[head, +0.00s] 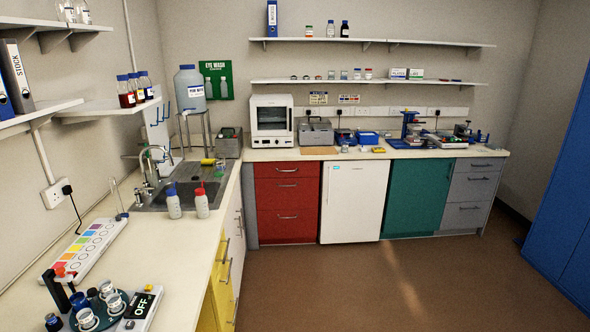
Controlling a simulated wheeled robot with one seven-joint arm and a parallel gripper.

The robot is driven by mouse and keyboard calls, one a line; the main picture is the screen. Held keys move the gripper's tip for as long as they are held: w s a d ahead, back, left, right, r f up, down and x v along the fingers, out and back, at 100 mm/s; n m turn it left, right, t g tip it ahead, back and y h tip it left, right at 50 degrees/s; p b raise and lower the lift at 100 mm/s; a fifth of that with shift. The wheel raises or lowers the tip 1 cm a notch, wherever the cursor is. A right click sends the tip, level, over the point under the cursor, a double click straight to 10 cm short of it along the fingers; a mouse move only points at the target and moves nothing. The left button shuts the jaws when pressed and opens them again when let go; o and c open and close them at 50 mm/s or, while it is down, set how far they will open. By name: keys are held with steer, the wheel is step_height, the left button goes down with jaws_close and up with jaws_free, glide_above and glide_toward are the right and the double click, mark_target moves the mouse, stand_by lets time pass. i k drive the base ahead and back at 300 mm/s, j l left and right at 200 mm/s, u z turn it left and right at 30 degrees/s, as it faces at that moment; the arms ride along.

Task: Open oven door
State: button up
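A white oven (272,141) stands on the far bench, in the corner right of the sink. Its front faces the room and has a large window in the door (270,119). The door looks shut. A strip with small controls runs below the window. The handle is too small to tell clearly. My gripper is not in view, and no part of my arm shows near the oven.
A grey box (316,131) stands just right of the oven. Red drawers (287,204) and a white under-counter fridge (350,203) are below. A sink (182,190) and bottles are on the left bench. The brown floor (370,280) in front is clear.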

mark_target(256, 132)
steer(key=i, duration=2.55)
steer(key=i+l+u, duration=0.1)
steer(key=i+u, duration=0.35)
steer(key=i+l+u, duration=0.3)
steer(key=i+u, duration=0.2)
steer(key=i+l+u, duration=0.75)
steer(key=l+u, duration=0.2)
steer(key=i+l+u, duration=0.2)
steer(key=l+u, duration=0.25)
steer(key=l, duration=0.25)
steer(key=i+l+u, duration=0.1)
steer(key=l+u, duration=0.4)
steer(key=l, duration=0.2)
